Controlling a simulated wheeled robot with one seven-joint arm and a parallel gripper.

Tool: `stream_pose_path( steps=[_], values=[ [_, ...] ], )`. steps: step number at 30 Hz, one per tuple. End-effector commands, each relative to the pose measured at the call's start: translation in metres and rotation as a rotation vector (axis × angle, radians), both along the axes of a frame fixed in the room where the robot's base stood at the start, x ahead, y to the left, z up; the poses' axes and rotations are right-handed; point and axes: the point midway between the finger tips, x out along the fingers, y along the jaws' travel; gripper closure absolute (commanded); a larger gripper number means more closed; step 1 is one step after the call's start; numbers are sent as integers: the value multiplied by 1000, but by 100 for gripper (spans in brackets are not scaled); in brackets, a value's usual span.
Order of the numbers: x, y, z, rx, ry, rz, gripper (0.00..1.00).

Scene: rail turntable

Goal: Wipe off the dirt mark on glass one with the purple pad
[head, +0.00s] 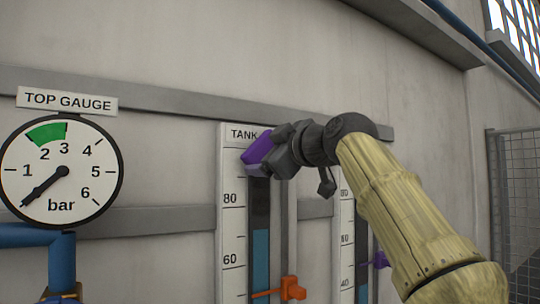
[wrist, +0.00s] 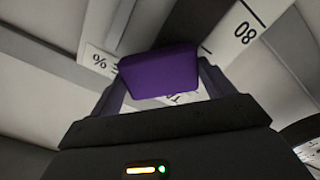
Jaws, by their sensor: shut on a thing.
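The purple pad (head: 257,150) is held in my gripper (head: 272,150), which is shut on it. The pad is in front of the top of the left tank level board (head: 232,215), just under its "TANK" label. In the wrist view the pad (wrist: 160,73) sits between the fingers and covers part of the board behind it. The left level glass (head: 260,210) is dark above and blue below. I cannot tell whether the pad touches the glass. No dirt mark shows; the pad and gripper hide the glass's upper end.
A second level glass (head: 362,250) stands to the right, partly behind my arm. An orange valve handle (head: 290,290) is low beside the left glass, and a purple one (head: 380,259) is by the second. A round pressure gauge (head: 90,165) hangs at the left. A mesh fence (head: 515,210) stands far right.

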Motion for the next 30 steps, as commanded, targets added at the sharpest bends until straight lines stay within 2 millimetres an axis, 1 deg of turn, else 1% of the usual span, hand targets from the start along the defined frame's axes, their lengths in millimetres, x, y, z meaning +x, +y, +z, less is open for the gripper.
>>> stream_pose_path(
  steps=[5, 16, 26, 30],
  values=[
    [1, 0, -6, 0, 1, 1, 37],
    [-1, -1, -33, 0, 2, 1, 37],
    [-1, -1, -33, -1, 1, 0, 37],
    [-1, -1, -38, -1, 1, 0, 37]
  ],
)
